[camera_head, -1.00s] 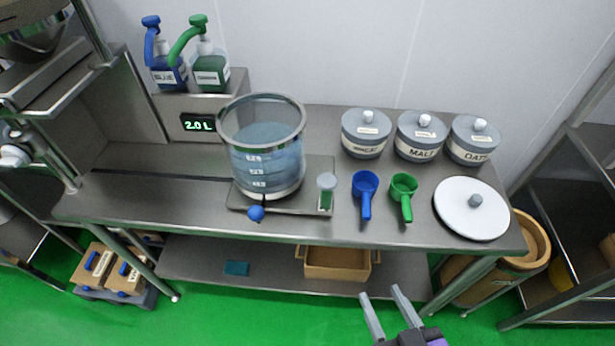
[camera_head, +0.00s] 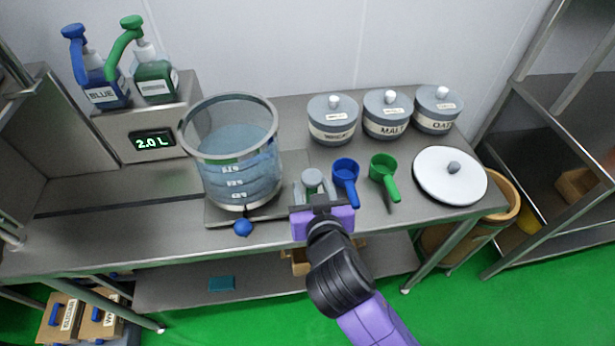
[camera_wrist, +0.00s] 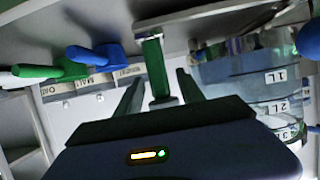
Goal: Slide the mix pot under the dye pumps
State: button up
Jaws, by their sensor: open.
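The mix pot (camera_head: 232,165) is a clear vessel of bluish liquid with litre marks, on a steel plate (camera_head: 268,213). A blue ball knob (camera_head: 243,228) is at its front. The dye pumps, blue (camera_head: 104,85) and green (camera_head: 152,80), stand on a steel box left of and behind the pot. A small upright with a grey top (camera_head: 312,175) stands right of the pot. My gripper (camera_head: 313,190) is open at this upright. The wrist view shows a green bar (camera_wrist: 155,68) between my fingers, the pot (camera_wrist: 255,75) beside them at right. Finger contact is unclear.
A blue scoop (camera_head: 345,172) and a green scoop (camera_head: 383,170) lie just right of my gripper. Lidded jars (camera_head: 332,125) stand behind them, and a white lid (camera_head: 450,180) lies at the right end. The counter between pot and display (camera_head: 152,141) looks clear.

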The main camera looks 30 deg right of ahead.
jog(key=shift+x, duration=2.1)
jog(key=shift+c, duration=0.4)
grip_shut()
